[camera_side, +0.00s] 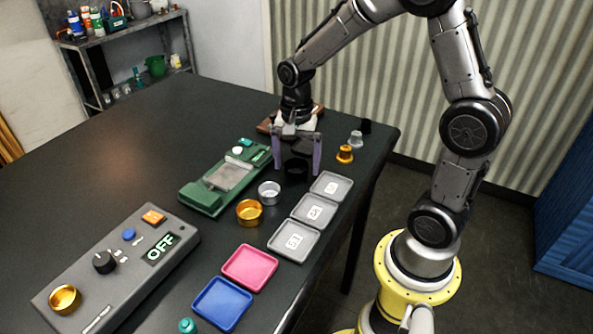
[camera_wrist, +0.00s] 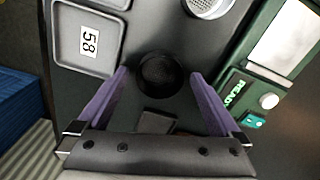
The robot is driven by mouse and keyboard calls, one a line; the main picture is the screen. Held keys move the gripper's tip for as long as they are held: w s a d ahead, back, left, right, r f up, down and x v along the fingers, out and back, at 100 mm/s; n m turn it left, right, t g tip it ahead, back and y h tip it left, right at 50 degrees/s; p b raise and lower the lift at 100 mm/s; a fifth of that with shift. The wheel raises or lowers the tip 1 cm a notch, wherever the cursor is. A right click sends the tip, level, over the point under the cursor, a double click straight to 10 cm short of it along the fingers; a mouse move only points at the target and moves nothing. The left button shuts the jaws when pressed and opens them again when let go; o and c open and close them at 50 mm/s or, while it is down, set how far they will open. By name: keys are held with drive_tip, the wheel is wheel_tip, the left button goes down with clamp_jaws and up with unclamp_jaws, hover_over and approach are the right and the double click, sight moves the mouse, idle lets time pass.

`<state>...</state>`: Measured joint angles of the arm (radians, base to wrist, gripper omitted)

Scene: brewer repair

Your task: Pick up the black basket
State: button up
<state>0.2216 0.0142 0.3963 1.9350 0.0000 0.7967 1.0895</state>
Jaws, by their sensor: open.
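The black basket (camera_wrist: 160,75) is a small round dark cup. In the wrist view it sits on the dark table between the tips of my gripper's two purple fingers, with a gap on each side. In the side view the black basket (camera_side: 296,167) stands under my gripper (camera_side: 297,166), near the back tray. My gripper (camera_wrist: 164,98) is open and points down at the basket. The fingers straddle the basket and hold nothing. I cannot tell exactly how far the fingertips are above the table.
A silver basket (camera_side: 269,192) and a gold basket (camera_side: 249,212) stand nearby. Grey numbered trays (camera_side: 314,224) line the right edge. A green READY device (camera_side: 204,197) lies left. Gold (camera_side: 345,154) and silver (camera_side: 356,138) pieces stand behind right. The far left table is clear.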

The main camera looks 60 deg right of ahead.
drive_tip(key=shift+f, duration=0.35)
drive_tip(key=c, duration=1.3)
drive_tip(key=shift+r, duration=0.2)
drive_tip(key=shift+c, duration=0.2)
